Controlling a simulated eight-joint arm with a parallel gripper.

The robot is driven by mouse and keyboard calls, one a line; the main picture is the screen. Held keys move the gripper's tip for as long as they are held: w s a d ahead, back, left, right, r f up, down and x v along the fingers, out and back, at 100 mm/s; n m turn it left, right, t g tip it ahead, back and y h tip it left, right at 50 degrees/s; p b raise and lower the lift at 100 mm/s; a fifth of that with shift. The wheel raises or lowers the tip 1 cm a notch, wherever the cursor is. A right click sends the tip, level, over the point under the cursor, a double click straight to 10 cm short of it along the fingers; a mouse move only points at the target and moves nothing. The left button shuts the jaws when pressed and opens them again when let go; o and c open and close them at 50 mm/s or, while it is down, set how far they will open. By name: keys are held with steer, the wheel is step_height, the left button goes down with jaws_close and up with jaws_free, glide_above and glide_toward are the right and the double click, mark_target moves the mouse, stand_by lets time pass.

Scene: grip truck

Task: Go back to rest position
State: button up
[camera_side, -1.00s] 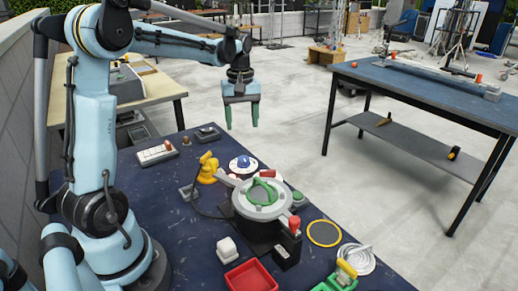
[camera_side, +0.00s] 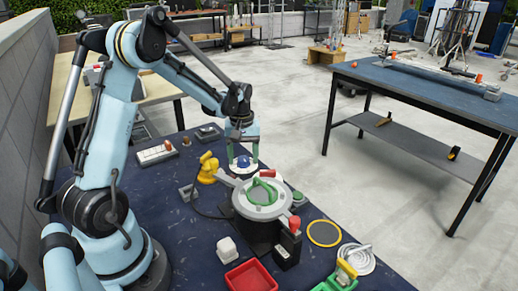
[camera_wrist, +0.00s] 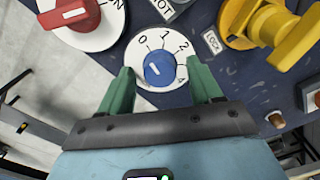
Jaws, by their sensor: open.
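My gripper (camera_side: 243,157) is open, low over the blue work table, with its green fingers pointing down. In the wrist view the two green fingers (camera_wrist: 165,80) stand on either side of a blue knob (camera_wrist: 159,68) on a white numbered dial (camera_wrist: 145,45). The knob also shows between the fingers in the side view (camera_side: 243,162). Its white pointer mark aims to the upper left, toward the 0. I cannot tell whether the fingers touch the knob, but gaps show on both sides.
A yellow valve-like part (camera_side: 207,168) is to the left. A red switch (camera_wrist: 70,12) is near in the wrist view. A red tray (camera_side: 250,277) lies in front. Space above the table is open.

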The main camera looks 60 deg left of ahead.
steer(key=m, duration=1)
steer(key=shift+m, duration=0.4)
steer(key=m, duration=0.3)
steer(key=shift+m, duration=0.3)
stand_by(0.3)
